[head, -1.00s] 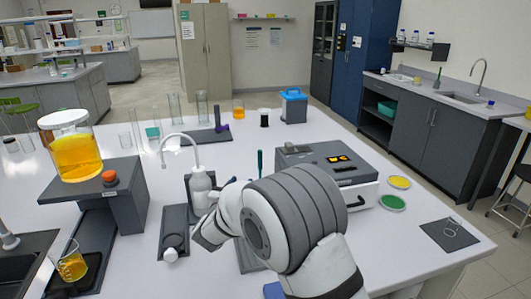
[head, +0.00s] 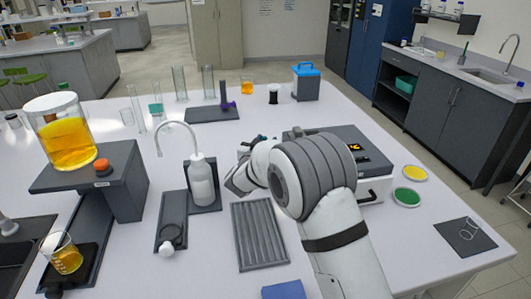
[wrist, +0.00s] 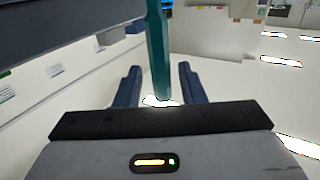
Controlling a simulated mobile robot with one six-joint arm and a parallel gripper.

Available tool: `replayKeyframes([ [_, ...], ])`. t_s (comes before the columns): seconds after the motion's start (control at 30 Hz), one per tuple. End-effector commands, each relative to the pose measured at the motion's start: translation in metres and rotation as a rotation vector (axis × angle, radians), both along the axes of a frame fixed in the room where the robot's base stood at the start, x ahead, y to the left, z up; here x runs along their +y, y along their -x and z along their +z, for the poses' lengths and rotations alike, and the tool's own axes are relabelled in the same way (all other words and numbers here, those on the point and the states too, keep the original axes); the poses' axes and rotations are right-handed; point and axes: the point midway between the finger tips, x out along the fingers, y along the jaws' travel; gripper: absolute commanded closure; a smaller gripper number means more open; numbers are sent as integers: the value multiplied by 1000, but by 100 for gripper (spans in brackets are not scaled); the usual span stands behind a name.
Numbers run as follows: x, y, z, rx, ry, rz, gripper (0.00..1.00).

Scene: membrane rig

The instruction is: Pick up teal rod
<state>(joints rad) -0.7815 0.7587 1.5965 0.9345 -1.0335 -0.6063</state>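The teal rod (wrist: 158,48) shows in the wrist view, running down from the top edge into the space between the two dark blue fingers. My gripper (wrist: 157,67) is open, with a visible gap between the rod and each finger. The rod's near end shows just in front of the gripper's dark crossbar. In the head view my arm reaches towards the grey instrument, and its wrist hides the rod and most of the gripper.
The grey instrument (head: 345,142) stands behind my arm. A ribbed dark tray (head: 260,236), a white wash bottle (head: 201,182) and a raised stand (head: 120,198) with a jar of orange liquid (head: 66,140) are to the left. Green (head: 406,197) and yellow (head: 413,173) dishes lie right.

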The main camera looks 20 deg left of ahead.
Motion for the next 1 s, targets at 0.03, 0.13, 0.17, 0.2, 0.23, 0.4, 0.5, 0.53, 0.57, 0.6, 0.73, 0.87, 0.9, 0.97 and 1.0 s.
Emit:
replayKeyframes([
  [0.03, 1, -2, 0, 0, 0, 1, 64],
  [0.13, 2, -3, 0, 0, 0, 3, 64],
  [0.17, 2, -3, 0, 0, 0, 4, 64],
  [0.2, 2, -2, 0, 0, 0, 4, 64],
  [0.23, 2, -2, 0, 0, 0, 4, 64],
  [0.4, 2, -2, 0, 0, 0, 4, 75],
  [0.5, 3, -2, 0, 0, 0, 4, 83],
  [0.53, 3, -2, 0, 0, 0, 4, 86],
  [0.57, 3, -2, 0, 0, 0, 5, 88],
  [0.6, 3, -2, 0, 0, 0, 5, 92],
  [0.73, 3, -2, 0, 0, 0, 5, 100],
  [0.87, 3, -2, 0, 0, 0, 5, 100],
  [0.9, 3, -1, 0, 0, 0, 5, 100],
  [0.97, 3, -1, 0, 0, 0, 5, 100],
  [1.0, 3, -1, 0, 0, 0, 5, 100],
])
